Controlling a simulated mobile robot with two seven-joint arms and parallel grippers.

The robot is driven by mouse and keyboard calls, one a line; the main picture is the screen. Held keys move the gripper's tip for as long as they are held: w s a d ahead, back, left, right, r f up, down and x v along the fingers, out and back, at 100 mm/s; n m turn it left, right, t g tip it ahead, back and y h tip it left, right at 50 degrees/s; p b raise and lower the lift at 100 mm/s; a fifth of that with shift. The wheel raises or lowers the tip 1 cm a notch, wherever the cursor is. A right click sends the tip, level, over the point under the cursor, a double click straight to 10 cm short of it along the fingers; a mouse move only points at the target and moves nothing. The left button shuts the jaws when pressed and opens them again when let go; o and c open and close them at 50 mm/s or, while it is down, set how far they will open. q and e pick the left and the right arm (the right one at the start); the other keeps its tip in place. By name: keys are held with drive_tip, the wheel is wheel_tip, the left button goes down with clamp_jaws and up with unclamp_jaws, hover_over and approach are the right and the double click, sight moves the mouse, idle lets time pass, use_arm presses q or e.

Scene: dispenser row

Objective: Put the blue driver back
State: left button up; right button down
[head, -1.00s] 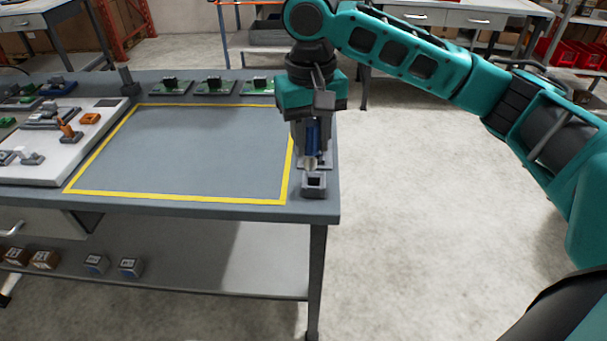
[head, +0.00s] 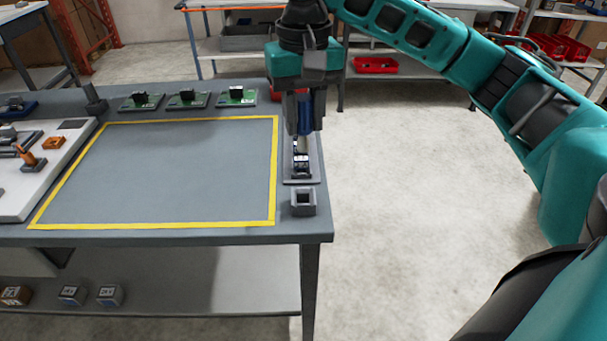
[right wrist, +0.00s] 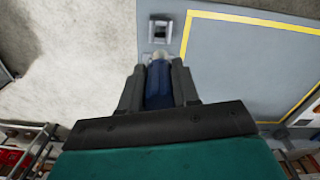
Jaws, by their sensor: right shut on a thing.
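The blue driver (head: 304,117) is held upright, tip down, in my right gripper (head: 303,122). In the right wrist view the blue driver (right wrist: 158,85) sits between the two fingers of my right gripper (right wrist: 158,80). A small grey square holder with an open top (head: 303,201) stands at the table's right front corner. It also shows in the right wrist view (right wrist: 160,30), beyond the driver's tip. The holder is empty as far as I see. The driver is apart from it, farther back and above the table. My left gripper is not in view.
A grey plate (head: 312,178) with a small dark-and-white piece (head: 301,165) lies behind the holder, under the driver. A yellow-outlined area (head: 160,175) left of it is clear. Green boards (head: 187,99) line the back edge. A white tray (head: 20,200) holds parts at left.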

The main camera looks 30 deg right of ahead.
wheel_tip(320, 180, down, 12)
drive_tip(key=shift+r+b, duration=0.1)
drive_tip(key=shift+b, duration=0.65)
drive_tip(key=shift+f, duration=0.2)
drive_tip(key=shift+f+p, duration=0.45)
drive_tip(key=shift+p, duration=0.05)
drive_tip(key=c, duration=0.8)
unclamp_jaws()
drive_tip(key=shift+r+b, duration=0.2)
drive_tip(key=shift+b, duration=0.15)
wheel_tip(320, 180, up, 13)
drive_tip(key=shift+f+p, duration=0.1)
drive_tip(key=shift+p, duration=0.8)
